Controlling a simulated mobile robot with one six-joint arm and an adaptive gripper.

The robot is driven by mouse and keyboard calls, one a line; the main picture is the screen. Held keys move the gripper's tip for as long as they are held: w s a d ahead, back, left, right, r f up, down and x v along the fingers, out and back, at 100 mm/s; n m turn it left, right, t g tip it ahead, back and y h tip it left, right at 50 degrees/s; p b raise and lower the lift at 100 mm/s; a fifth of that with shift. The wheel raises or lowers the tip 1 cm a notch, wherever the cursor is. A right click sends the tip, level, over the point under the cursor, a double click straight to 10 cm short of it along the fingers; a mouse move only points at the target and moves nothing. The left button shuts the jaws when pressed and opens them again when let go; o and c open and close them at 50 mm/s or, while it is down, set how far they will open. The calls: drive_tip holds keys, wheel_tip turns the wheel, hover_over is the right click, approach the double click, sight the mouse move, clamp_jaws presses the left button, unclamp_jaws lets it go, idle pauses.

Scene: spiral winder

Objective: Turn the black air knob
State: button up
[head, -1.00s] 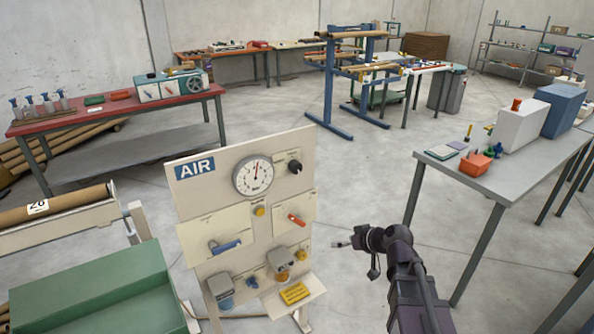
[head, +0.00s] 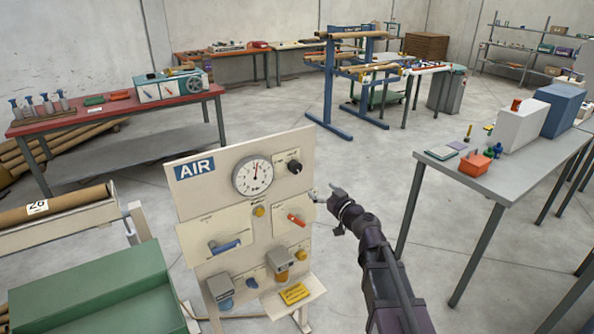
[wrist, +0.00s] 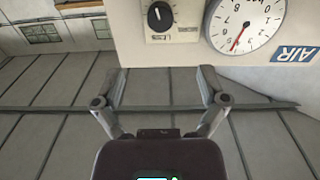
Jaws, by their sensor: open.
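The black air knob (head: 294,166) is at the upper right of the cream AIR panel (head: 188,208), just right of the round gauge (head: 252,176). In the wrist view the knob (wrist: 160,17) shows at the top with a white pointer line, and the gauge (wrist: 243,24) is to its right. My gripper (head: 316,194) is to the right of the panel and lower than the knob in the head view. In the wrist view my gripper (wrist: 159,84) has its two fingers spread apart with nothing between them. The knob lies beyond the fingertips, untouched.
A grey table (head: 500,182) stands at the right. Open floor lies between it and the panel. A green bin (head: 90,285) is at the front left.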

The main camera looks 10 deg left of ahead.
sight(298, 170)
drive_tip(key=shift+w, duration=0.1)
drive_tip(key=x, duration=1.3)
drive_tip(key=shift+w+a+f, duration=0.1)
drive_tip(key=shift+w+a, duration=0.05)
drive_tip(key=shift+a, duration=0.15)
drive_tip(key=shift+c, duration=0.2)
drive_tip(key=c, duration=1.1)
